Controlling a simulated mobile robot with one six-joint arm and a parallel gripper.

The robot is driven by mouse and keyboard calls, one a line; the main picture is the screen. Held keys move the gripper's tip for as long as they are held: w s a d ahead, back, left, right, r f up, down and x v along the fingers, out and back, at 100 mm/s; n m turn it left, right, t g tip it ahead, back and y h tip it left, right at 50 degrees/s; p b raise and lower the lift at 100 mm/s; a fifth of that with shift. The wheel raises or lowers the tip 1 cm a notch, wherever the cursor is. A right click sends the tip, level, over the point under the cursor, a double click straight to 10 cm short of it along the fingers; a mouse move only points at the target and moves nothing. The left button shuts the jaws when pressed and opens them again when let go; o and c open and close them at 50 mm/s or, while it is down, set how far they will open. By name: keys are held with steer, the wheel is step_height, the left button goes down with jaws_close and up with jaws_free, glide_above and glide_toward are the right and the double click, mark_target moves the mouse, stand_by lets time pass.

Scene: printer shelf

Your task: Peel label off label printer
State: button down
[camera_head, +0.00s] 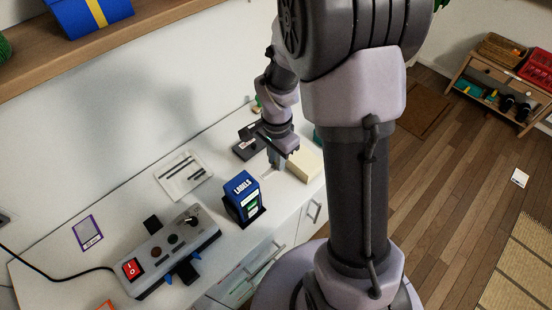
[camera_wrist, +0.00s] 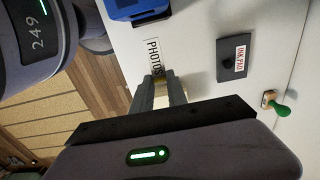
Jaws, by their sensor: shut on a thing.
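The label printer, a blue unit marked LABELS (camera_head: 240,190) with a black base, stands upright on the white desk. A blue body with a dark edge (camera_wrist: 138,8), apparently this printer, is cut off at the top of the wrist view. My gripper (camera_head: 276,160) is to its right and points down, apart from it. The label's gripped end is hidden between the fingers.
A black ink pad (camera_wrist: 232,60) and a green-handled stamp (camera_wrist: 278,108) lie near my gripper. A cream box (camera_head: 305,164) is just right of it.

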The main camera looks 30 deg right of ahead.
steer(key=shift+r, duration=0.1)
steer(key=shift+r+p, duration=2.65)
steer(key=shift+r, duration=0.8)
